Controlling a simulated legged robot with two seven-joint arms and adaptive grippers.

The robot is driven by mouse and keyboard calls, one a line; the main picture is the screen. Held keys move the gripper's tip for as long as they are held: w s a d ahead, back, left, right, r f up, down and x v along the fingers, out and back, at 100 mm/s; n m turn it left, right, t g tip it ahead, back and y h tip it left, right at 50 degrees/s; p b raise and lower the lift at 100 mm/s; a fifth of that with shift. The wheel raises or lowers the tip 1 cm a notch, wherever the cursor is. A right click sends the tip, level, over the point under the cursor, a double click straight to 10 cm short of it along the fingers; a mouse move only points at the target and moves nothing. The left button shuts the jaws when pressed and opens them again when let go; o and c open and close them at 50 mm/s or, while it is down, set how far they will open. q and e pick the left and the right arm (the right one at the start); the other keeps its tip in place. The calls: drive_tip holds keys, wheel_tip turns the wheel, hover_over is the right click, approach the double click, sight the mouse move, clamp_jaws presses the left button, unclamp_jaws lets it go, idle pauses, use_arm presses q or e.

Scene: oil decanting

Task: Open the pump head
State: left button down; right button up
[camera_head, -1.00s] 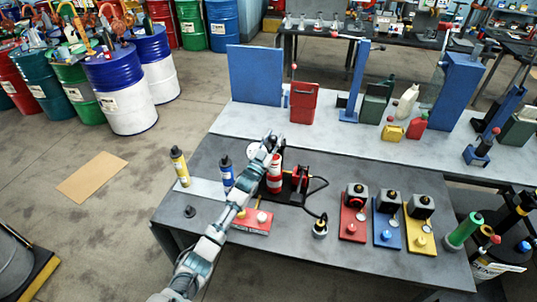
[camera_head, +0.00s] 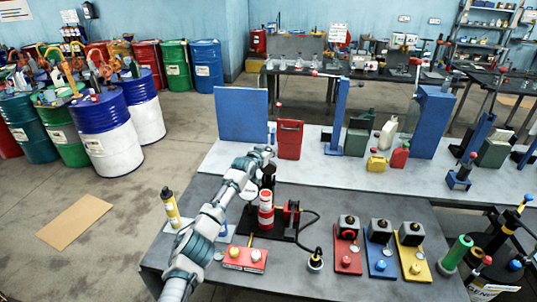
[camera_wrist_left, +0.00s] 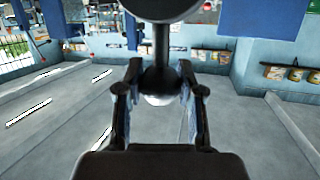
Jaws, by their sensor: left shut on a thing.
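The red and white pump cylinder (camera_head: 266,210) stands upright on a black base with a red wheel, in front of my left arm. Its dark top (camera_head: 268,178) reaches up to my left gripper (camera_head: 264,153). In the left wrist view, the fingers (camera_wrist_left: 160,100) are shut around a dark rounded part, which I take as the pump head (camera_wrist_left: 159,78); a neck joins it to a dark round disc. The exact contact is too dark to make out. My right gripper is not in view.
A red box (camera_head: 245,259) with two round buttons lies in front. A black hose runs from the pump to a small dark can (camera_head: 315,262). Red, blue and yellow stations stand right. A blue panel (camera_head: 242,115) stands behind.

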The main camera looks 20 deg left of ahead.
use_arm(q)
drive_tip(key=shift+w+a, duration=0.2)
drive_tip(key=shift+w, duration=0.05)
drive_tip(key=c, duration=0.7)
unclamp_jaws()
drive_tip(key=shift+w+a+f, duration=0.1)
drive_tip(key=shift+a, duration=0.1)
drive_tip(key=shift+s, duration=0.4)
drive_tip(key=v, duration=1.1)
